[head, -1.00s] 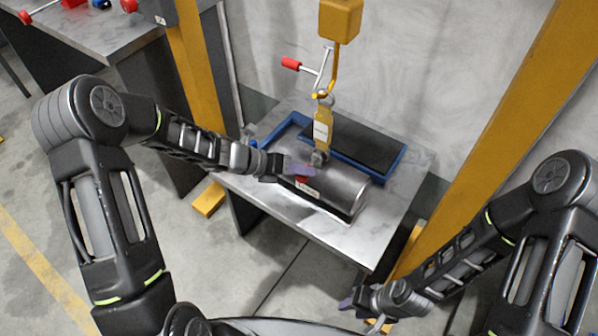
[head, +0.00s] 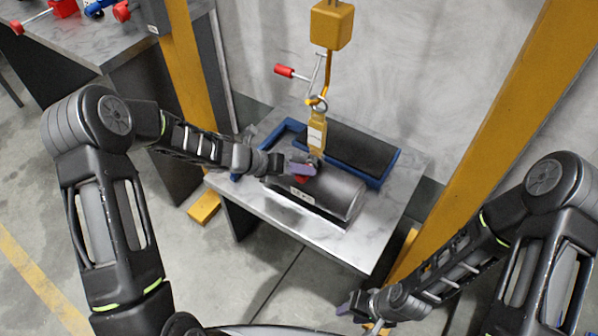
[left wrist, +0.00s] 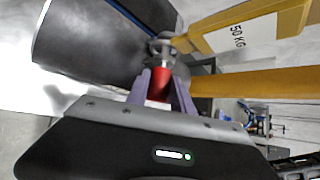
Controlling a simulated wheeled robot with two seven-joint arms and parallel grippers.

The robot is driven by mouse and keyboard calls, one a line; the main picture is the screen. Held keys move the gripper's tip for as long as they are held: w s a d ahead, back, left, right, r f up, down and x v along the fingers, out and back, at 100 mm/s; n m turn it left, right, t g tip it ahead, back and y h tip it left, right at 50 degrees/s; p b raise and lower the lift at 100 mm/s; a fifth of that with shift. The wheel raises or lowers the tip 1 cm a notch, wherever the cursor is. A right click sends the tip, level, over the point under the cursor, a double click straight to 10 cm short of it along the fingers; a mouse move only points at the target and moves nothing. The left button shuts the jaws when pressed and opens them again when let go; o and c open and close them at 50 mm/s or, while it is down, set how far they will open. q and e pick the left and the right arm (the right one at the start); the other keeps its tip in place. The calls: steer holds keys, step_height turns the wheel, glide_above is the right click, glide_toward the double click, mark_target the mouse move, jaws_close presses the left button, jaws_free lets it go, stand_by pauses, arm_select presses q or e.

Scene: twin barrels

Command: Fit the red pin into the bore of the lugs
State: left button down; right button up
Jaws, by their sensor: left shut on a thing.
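My left gripper (head: 300,168) is at the lugs on top of the grey barrel (head: 335,196). In the left wrist view its two purple fingers (left wrist: 161,92) are shut on the red pin (left wrist: 160,82). The pin's thin metal shank points away from the fingers toward the metal lugs (left wrist: 163,46). I cannot tell whether its tip is inside the bore. A yellow hook piece (head: 317,130) hangs from the hoist and meets the lugs. My right gripper (head: 350,309) is low at the right, clear of the table; its finger gap is too small to judge.
The barrel lies on a grey metal table (head: 340,245) beside a blue-framed tray (head: 392,165). The yellow hoist block (head: 331,25) hangs above, with a red-handled lever (head: 285,71) beside its hook. Yellow posts (head: 500,120) stand on both sides. The table's front part is clear.

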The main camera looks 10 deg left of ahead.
arm_select(q)
steer(key=shift+w+d, duration=0.2)
steer(key=shift+w, duration=0.3)
steer(key=c, duration=1)
jaws_free()
steer(key=shift+c, duration=0.2)
steer(key=v, duration=0.8)
